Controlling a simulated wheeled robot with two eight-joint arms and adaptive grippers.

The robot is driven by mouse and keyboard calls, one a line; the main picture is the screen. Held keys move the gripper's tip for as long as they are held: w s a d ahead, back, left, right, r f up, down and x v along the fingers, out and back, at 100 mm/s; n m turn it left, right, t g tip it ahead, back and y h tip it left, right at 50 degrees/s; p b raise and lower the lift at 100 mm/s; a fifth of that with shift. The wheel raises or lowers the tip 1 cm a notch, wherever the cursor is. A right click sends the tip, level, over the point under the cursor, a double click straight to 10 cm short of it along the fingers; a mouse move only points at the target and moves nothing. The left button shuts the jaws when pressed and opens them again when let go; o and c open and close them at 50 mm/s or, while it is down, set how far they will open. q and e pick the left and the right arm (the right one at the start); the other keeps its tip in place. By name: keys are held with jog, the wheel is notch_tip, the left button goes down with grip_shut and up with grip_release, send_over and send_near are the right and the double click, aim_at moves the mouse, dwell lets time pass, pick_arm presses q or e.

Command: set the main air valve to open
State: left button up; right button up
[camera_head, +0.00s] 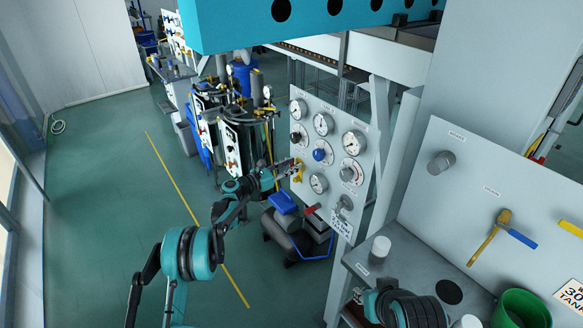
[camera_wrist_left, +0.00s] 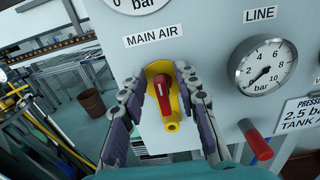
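The main air valve (camera_wrist_left: 172,120) has a yellow body and a red handle (camera_wrist_left: 163,92). It sits on the grey gauge panel under the "MAIN AIR" label. The handle points roughly up and down, nearly along the yellow body. My left gripper (camera_wrist_left: 160,82) is open, with one finger on each side of the valve. I cannot tell whether either finger touches the handle. In the head view my left gripper (camera_head: 287,168) is at the panel's left edge, by the yellow valve (camera_head: 298,173), partly covering it. My right gripper's fingers are not visible.
The gauge panel (camera_head: 334,100) carries several gauges and knobs. A red lever (camera_wrist_left: 258,140) sticks out right of the valve, below the "LINE" gauge (camera_wrist_left: 262,68). A workbench with a green bin (camera_head: 522,308) is at right.

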pick_arm(q)
jog(key=shift+d, duration=0.1)
grip_shut()
jog(key=shift+m, duration=0.4)
jog(key=m+b, duration=0.1)
jog(key=m, duration=0.4)
jog(key=s+f+m+b, duration=0.1)
jog(key=m, duration=0.5)
jog(key=d+m+b, duration=0.1)
jog(key=m, duration=0.5)
jog(key=shift+s+f, duration=0.2)
jog(key=shift+f, duration=0.2)
dwell(0.3)
